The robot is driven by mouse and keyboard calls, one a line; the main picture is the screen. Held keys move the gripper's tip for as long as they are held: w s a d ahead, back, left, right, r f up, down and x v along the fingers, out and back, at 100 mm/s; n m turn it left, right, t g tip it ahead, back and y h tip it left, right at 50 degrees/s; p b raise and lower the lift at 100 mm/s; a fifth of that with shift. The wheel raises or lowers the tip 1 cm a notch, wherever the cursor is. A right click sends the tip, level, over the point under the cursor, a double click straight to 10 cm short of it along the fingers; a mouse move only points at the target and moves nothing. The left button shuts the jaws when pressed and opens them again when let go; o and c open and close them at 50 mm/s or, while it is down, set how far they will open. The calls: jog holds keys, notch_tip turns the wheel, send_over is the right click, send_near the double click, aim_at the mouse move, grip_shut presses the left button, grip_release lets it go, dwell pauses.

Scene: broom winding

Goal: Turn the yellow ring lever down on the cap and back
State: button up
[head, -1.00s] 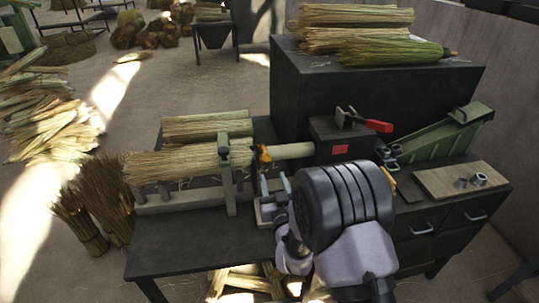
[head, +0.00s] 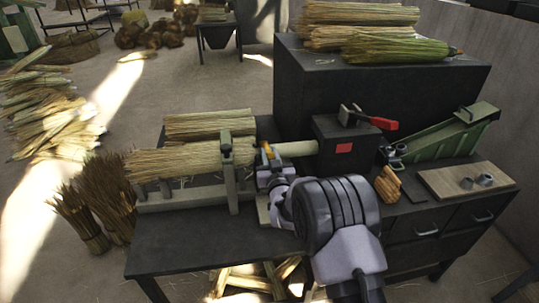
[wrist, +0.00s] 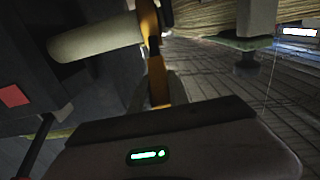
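The yellow ring lever (head: 268,151) sits where the pale handle (head: 298,149) meets the straw bundle (head: 178,161) on the bench. In the wrist view the yellow ring lever (wrist: 158,86) runs from the pale handle (wrist: 95,46) down between my fingers. My gripper (head: 268,172) is at the lever, just in front of the handle. In the wrist view a finger of my gripper (wrist: 157,92) shows on each side of the lever. Whether they press on it cannot be told. My wrist hides part of the lever, and I cannot make out the cap clearly.
A dark machine box (head: 345,142) with a red-handled clamp (head: 380,123) stands right of the handle. An upright post (head: 229,172) stands left of my gripper. A green sloped tool (head: 440,135) and a wooden board (head: 466,181) lie further right. The bench front left is clear.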

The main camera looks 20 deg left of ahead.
grip_shut()
dwell(1.0)
